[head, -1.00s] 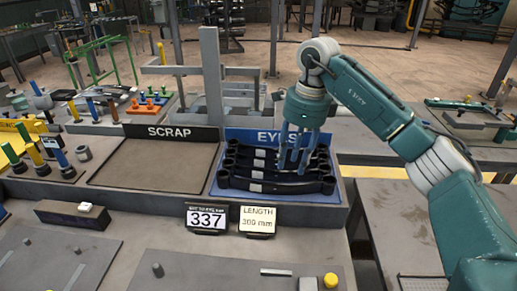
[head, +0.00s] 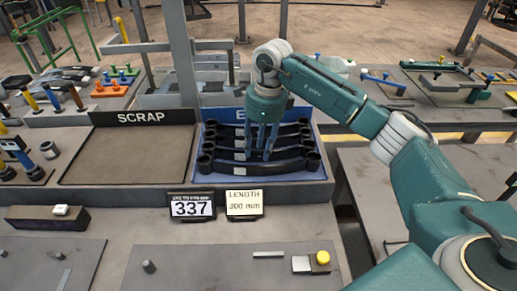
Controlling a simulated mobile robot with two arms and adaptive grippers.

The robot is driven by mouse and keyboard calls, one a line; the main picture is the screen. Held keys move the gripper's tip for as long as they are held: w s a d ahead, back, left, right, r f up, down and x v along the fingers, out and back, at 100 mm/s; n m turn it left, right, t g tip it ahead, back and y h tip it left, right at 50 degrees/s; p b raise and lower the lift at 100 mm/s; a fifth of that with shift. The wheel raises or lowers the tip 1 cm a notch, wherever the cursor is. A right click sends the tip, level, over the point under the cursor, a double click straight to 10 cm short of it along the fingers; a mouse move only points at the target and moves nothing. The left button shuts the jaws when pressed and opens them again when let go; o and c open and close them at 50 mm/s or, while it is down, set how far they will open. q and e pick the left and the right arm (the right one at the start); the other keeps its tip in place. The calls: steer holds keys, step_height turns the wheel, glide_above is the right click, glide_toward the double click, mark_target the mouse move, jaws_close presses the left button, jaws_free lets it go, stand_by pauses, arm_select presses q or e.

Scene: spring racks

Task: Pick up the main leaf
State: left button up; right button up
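Several black leaves with round eyes at their ends lie one behind another in a blue tray (head: 318,174) at the middle of the head view. The front leaf (head: 232,168) shows most fully, with a pale label on it. I cannot tell for sure which one is the main leaf. My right gripper (head: 263,150) points down into the tray, its blue-grey fingers among the leaves right of their middle. The fingers hide parts of the leaves, and whether they are open or shut on one is not clear. My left gripper is not in view.
An empty tray marked SCRAP (head: 125,155) is left of the blue tray. A 337 display (head: 191,207) and a LENGTH 300 mm card (head: 244,205) stand in front. A grey post frame (head: 180,60) rises behind. A yellow button (head: 322,258) sits at the front.

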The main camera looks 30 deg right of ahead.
steer(key=shift+a+f, duration=0.2)
steer(key=shift+f, duration=1.05)
jaws_close()
steer(key=shift+w+r, duration=0.15)
steer(key=shift+w, duration=0.05)
